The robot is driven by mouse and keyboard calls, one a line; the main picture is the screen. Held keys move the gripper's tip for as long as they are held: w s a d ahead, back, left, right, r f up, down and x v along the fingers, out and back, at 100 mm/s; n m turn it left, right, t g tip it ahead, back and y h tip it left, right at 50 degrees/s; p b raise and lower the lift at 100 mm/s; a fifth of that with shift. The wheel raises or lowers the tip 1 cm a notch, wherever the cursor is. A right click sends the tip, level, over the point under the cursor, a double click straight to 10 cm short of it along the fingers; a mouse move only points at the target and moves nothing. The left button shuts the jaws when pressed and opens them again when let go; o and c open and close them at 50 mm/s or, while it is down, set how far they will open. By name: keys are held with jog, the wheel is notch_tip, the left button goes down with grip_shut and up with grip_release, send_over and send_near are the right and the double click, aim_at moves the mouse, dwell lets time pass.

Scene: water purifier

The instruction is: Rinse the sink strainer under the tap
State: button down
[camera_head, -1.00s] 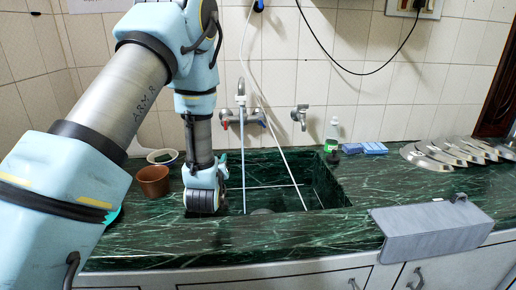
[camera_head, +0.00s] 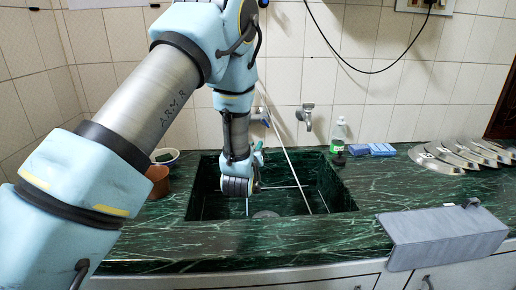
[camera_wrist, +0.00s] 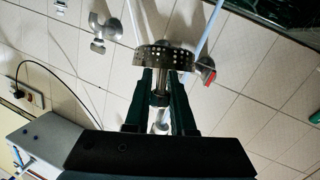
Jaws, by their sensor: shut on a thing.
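The sink strainer (camera_wrist: 168,57) is a round metal cup with holes in its rim. In the wrist view my gripper (camera_wrist: 160,78) is shut on it, its two dark fingers either side of the strainer's stem. In the head view the wrist end of my arm hangs over the left part of the green marble sink (camera_head: 335,190); it hides the fingers and strainer. The tap is mostly hidden behind my arm, with a handle (camera_head: 261,115) showing beside it. In the wrist view a red-marked fitting (camera_wrist: 207,75) lies just right of the strainer. I cannot see water on the strainer.
A second wall tap (camera_head: 305,116) is to the right. A white hose (camera_head: 290,160) slants into the sink. A brown pot (camera_head: 158,180) and bowl (camera_head: 166,156) stand left. A bottle (camera_head: 339,133), blue sponges (camera_head: 370,150) and metal plates (camera_head: 455,155) stand right.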

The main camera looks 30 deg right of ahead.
jog(key=w+d+f+b, duration=0.1)
jog(key=w+f+b, duration=0.1)
jog(key=w, duration=0.8)
jog(key=shift+w+d+f+b, duration=0.3)
jog(key=shift+d+f+b, duration=0.05)
jog(key=shift+b, duration=0.05)
dwell(0.4)
jog(key=s+a+b, duration=0.1)
jog(key=s, duration=0.6)
dwell(0.5)
jog(key=shift+a, duration=0.1)
dwell(0.4)
jog(key=shift+s+a+r+p, duration=0.15)
jog(key=shift+s+r+p, duration=0.15)
jog(key=shift+s+r, duration=0.8)
jog(key=shift+s+a+r+p, duration=0.25)
jog(key=shift+s+r, duration=0.6)
jog(key=shift+r, duration=0.4)
jog(key=shift+s+a+r+p, duration=0.1)
jog(key=shift+s+r+p, duration=0.2)
jog(key=shift+s+r, duration=0.8)
jog(key=shift+w, duration=0.1)
